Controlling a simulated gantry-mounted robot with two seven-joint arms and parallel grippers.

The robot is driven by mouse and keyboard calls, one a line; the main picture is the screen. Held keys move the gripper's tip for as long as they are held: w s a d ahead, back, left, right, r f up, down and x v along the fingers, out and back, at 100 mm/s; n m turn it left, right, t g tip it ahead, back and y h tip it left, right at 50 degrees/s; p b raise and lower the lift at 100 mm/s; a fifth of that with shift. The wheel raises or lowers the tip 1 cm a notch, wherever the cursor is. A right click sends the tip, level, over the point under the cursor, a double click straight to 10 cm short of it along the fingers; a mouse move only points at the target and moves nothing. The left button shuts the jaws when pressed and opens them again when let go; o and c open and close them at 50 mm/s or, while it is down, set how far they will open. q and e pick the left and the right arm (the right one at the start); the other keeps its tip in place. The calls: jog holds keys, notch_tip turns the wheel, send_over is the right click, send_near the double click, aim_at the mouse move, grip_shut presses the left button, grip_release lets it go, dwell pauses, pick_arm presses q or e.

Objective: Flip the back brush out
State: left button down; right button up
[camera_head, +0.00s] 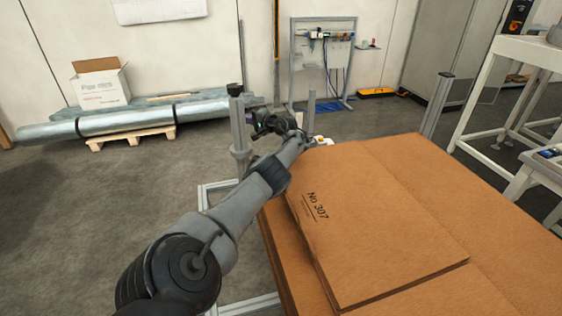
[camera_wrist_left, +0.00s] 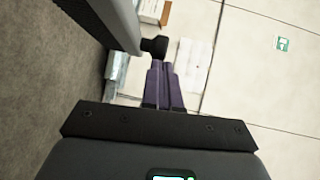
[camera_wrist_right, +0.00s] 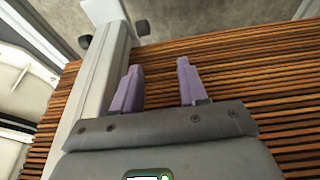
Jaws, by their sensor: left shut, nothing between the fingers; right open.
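My left gripper (camera_wrist_left: 162,64) is shut and empty. In the left wrist view its purple fingertips are just beside a black knob (camera_wrist_left: 155,46) on a grey bar (camera_wrist_left: 118,22). In the head view my left arm reaches to the far left corner of the cardboard stack (camera_head: 400,225), beside a grey post (camera_head: 239,125); the fingertips cannot be made out there. My right gripper (camera_wrist_right: 157,66) is open and empty over the layered cardboard edges (camera_wrist_right: 240,75), beside a grey upright (camera_wrist_right: 103,70). It is not visible in the head view. I cannot clearly identify the back brush.
A second post (camera_head: 311,110) stands behind my left wrist, and a taller one (camera_head: 437,105) at the stack's far right. A white frame (camera_head: 500,95) is at the right. Wrapped tubes (camera_head: 150,118) lie by the wall. The floor at left is clear.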

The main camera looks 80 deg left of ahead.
pick_arm(q)
jog(key=shift+s+b, duration=0.3)
jog(key=shift+b, duration=0.1)
jog(key=shift+r+n, duration=0.1)
jog(key=shift+n, duration=0.2)
jog(key=p+v, duration=0.5)
jog(key=v, duration=0.6)
jog(key=shift+w+a, duration=0.2)
jog(key=shift+w, duration=0.1)
